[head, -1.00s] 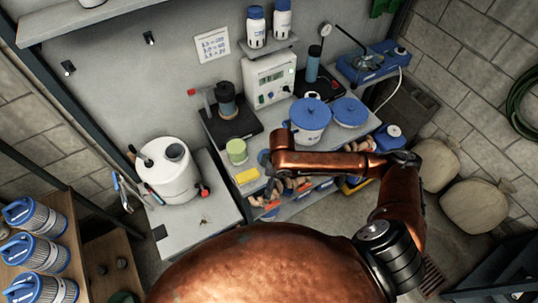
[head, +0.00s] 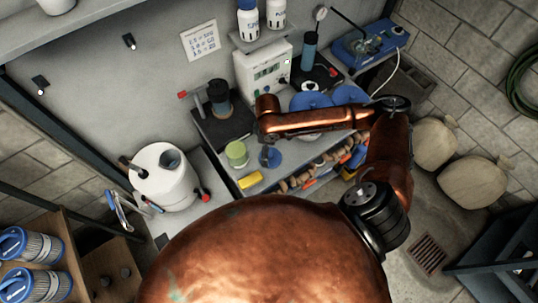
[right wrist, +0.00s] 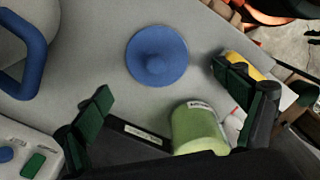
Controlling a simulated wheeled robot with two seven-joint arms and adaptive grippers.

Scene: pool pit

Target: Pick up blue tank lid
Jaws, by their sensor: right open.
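The blue tank lid (right wrist: 157,55) is a round disc with a central knob. It lies flat on the grey bench top in the right wrist view, and it also shows beside the green cup in the head view (head: 274,158). My right gripper (right wrist: 163,80) is open and empty. Its two dark green fingers are wide apart, with the lid ahead of and between them, apart from both. In the head view my copper right arm reaches across the bench, and its gripper is mostly hidden. My left gripper is out of view.
A pale green cup (right wrist: 198,127) stands close to the lid and the right finger. A yellow block (head: 250,180) lies nearby. Blue-lidded pots (head: 310,100) are partly behind my arm. A white canister (head: 165,178) stands on the left.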

